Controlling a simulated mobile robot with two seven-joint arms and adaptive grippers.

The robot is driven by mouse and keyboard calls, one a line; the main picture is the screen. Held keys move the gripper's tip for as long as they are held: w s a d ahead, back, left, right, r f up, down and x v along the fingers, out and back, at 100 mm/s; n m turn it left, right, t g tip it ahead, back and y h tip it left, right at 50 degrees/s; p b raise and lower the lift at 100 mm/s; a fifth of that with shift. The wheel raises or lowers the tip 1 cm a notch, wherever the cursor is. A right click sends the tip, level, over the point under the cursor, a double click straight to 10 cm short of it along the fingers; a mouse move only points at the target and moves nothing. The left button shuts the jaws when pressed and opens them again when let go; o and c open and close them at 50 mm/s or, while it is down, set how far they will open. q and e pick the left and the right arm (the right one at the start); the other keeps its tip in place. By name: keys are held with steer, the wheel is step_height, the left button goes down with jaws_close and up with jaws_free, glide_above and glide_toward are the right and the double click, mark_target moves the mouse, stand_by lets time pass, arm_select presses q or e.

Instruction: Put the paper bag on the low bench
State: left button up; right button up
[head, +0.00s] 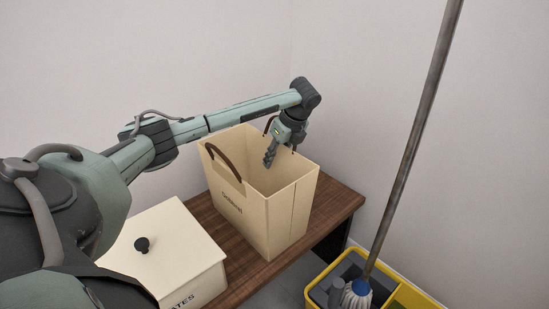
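The cream paper bag (285,222) stands upright and open on a brown wooden bench top (337,204). My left arm reaches over the bag from the left. My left gripper (270,160) points down at the bag's mouth, near the back rim. A thin brown curve beside the gripper looks like the far handle, partly hidden. The fingers show side-on, so I cannot tell their opening or any contact. My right gripper is out of view.
A cream lidded box (165,246) with a black knob stands left of the bag on the same top. A yellow mop bucket (398,292) with a mop (415,125) stands at the right. Plain walls close off the back. A bare strip of wood lies right of the bag.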

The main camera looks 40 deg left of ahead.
arm_select(q)
steer(key=v, duration=1.2)
steer(key=shift+p, duration=0.4)
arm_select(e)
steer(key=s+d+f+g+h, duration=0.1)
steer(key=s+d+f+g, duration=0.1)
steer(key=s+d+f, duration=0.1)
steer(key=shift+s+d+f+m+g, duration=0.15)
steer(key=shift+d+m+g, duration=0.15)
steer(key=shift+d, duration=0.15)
